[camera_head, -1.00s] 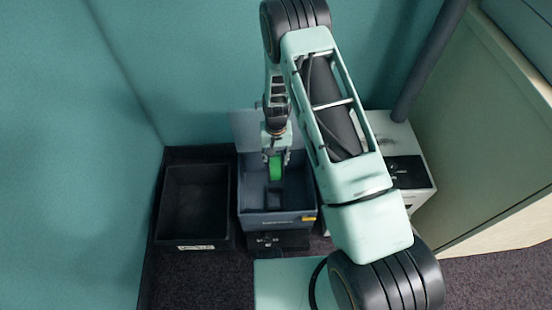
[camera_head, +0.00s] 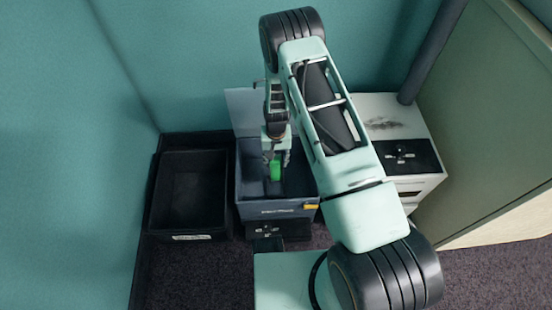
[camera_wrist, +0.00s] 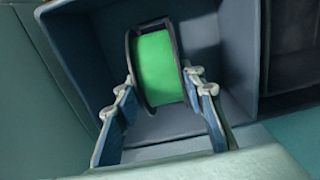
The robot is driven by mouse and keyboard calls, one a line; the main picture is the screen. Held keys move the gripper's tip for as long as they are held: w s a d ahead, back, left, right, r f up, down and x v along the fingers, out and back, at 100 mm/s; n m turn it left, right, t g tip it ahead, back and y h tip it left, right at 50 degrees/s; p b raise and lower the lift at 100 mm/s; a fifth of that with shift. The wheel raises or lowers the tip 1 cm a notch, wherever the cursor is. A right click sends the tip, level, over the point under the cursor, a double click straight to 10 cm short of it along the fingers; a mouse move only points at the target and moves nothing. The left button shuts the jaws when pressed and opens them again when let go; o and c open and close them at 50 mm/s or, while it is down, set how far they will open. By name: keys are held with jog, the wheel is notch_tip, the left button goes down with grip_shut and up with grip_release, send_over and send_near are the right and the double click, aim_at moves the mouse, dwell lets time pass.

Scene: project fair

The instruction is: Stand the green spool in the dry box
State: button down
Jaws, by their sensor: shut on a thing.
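The green spool (camera_head: 275,169) has green winding between dark flanges. It also shows in the wrist view (camera_wrist: 155,68), with its flanges to the left and right and its axis roughly sideways. My gripper (camera_head: 276,157) is shut on it, one finger at each flange. The dry box (camera_head: 278,211) is a blue-grey bin with a yellow latch and its pale lid raised at the back. The spool is within the box's opening. Whether it touches the floor of the box I cannot tell. My arm hides the box's right side.
A black open crate (camera_head: 191,236) stands empty just left of the dry box. A white machine (camera_head: 428,188) with a black panel stands to the right. A teal wall (camera_head: 190,70) closes the back, and a dark pole (camera_head: 432,50) rises behind the machine.

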jog(key=shift+f+b, duration=2.85)
jog(key=shift+f, duration=1)
jog(key=shift+f, duration=0.35)
jog(key=shift+f+b, duration=0.4)
jog(key=shift+f, duration=0.35)
jog(key=shift+f, duration=0.15)
jog(key=c, duration=1.2)
grip_release()
